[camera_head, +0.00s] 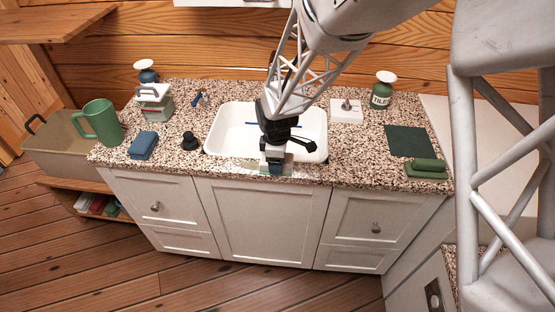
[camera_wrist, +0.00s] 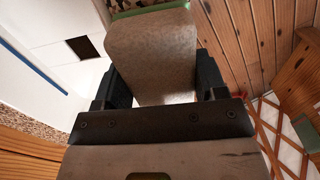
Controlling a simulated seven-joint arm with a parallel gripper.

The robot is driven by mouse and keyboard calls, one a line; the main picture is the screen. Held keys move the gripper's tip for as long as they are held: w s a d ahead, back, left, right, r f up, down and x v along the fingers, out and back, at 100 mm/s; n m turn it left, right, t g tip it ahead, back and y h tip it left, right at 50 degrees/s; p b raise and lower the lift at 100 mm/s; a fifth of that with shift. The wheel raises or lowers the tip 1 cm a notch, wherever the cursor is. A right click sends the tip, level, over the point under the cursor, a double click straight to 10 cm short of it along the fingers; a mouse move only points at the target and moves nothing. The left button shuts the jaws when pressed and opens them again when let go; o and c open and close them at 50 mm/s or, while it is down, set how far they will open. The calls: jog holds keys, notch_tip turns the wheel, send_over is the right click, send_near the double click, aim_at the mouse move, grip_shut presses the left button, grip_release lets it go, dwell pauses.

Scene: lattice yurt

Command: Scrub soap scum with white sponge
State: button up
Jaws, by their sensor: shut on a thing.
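My gripper (camera_head: 276,158) is over the front rim of the sink, pointing down. In the wrist view, the two dark fingers of my gripper (camera_wrist: 160,82) are shut on the sides of a pale grey-white block, which looks like the white sponge (camera_wrist: 152,48). A green edge shows at its far end. In the head view the block is mostly hidden by my gripper, and I cannot tell whether it touches the counter. A pale greenish patch shows around the gripper tip on the counter's front strip; I cannot tell if it is the soap scum.
The white sink (camera_head: 228,137) is set in the speckled counter (camera_head: 340,165). Left are a green mug (camera_head: 101,124), a blue sponge (camera_head: 143,145) and a black knob-like piece (camera_head: 190,141). Right are a white soap dish (camera_head: 346,111), a green jar (camera_head: 382,92), a dark green cloth (camera_head: 408,141) and green sponges (camera_head: 427,168).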

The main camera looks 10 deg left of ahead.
aim_at(263, 158)
jog(key=shift+a, duration=0.1)
jog(key=shift+a, duration=0.9)
jog(key=shift+a, duration=0.1)
jog(key=shift+a+f, duration=0.1)
jog(key=shift+a, duration=0.8)
jog(key=shift+a, duration=0.1)
jog(key=shift+a, duration=0.9)
jog(key=shift+a, duration=0.15)
